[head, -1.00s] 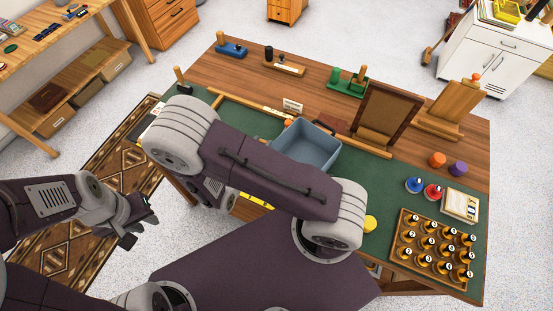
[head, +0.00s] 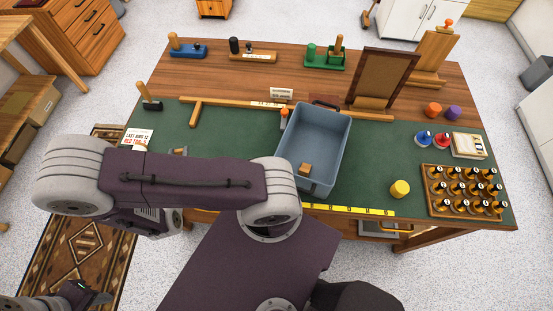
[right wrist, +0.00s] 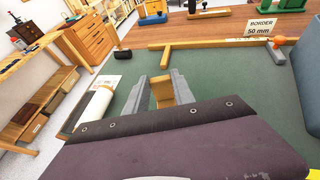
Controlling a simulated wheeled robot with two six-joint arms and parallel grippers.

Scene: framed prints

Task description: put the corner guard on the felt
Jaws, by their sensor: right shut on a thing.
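My right gripper (right wrist: 160,92) is shut on a small wooden corner guard (right wrist: 162,97), which shows between its two grey fingers in the right wrist view. It is over the left part of the green felt (head: 235,128), beside a white printed card (head: 137,137). I cannot tell whether the guard touches the felt. Another small wooden piece (head: 304,170) lies inside the blue-grey bin (head: 338,122). My left gripper (head: 90,295) is low at the left, off the table, its jaws unclear.
A wooden T-square (head: 220,102) lies behind the right gripper, with a "BORDER 50 mm" sign (head: 281,94) behind it. A yellow ruler (head: 350,210) runs along the front edge. A tray of several bottles (head: 465,190) and a yellow cylinder (head: 400,188) stand at the right.

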